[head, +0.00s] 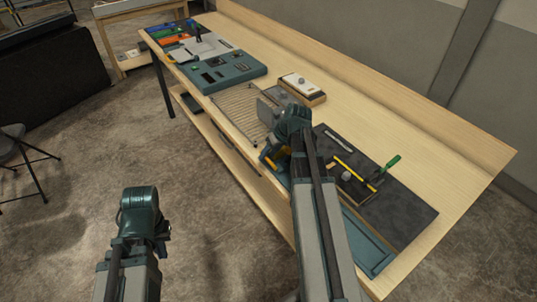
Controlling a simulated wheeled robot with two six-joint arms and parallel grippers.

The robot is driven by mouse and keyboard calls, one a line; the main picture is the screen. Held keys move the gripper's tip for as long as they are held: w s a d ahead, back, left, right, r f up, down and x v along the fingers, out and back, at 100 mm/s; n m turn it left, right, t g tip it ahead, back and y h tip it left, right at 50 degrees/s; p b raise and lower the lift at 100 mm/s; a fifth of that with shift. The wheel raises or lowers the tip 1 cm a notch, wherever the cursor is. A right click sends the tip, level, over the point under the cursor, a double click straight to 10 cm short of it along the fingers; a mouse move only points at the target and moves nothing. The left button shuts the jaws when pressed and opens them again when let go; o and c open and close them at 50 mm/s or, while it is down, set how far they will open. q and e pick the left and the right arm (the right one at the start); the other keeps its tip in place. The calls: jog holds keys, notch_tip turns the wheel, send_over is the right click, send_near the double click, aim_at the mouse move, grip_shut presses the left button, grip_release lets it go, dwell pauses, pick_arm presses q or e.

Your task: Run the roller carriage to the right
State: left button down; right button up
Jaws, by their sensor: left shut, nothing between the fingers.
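A grey upright block (266,108), which may be the roller carriage, stands at the right end of a flat ribbed panel (238,106) on the bench. I cannot make out its rollers. My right gripper (272,158) is low at the bench's front edge, just in front of the block and partly behind my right wrist. Its fingers are too small and covered to tell whether they are open, or whether they touch anything. My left gripper (164,236) is shut and empty, out over the floor in front of the bench, well away from the block.
The long wooden bench (440,160) carries a teal console (222,72), a white-topped box (302,87) and a dark mat (408,212) with tools, including a green-handled one (388,164). A teal tray (368,248) lies at the near right. The bench's back strip is clear.

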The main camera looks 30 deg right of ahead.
grip_shut()
dwell(1.2)
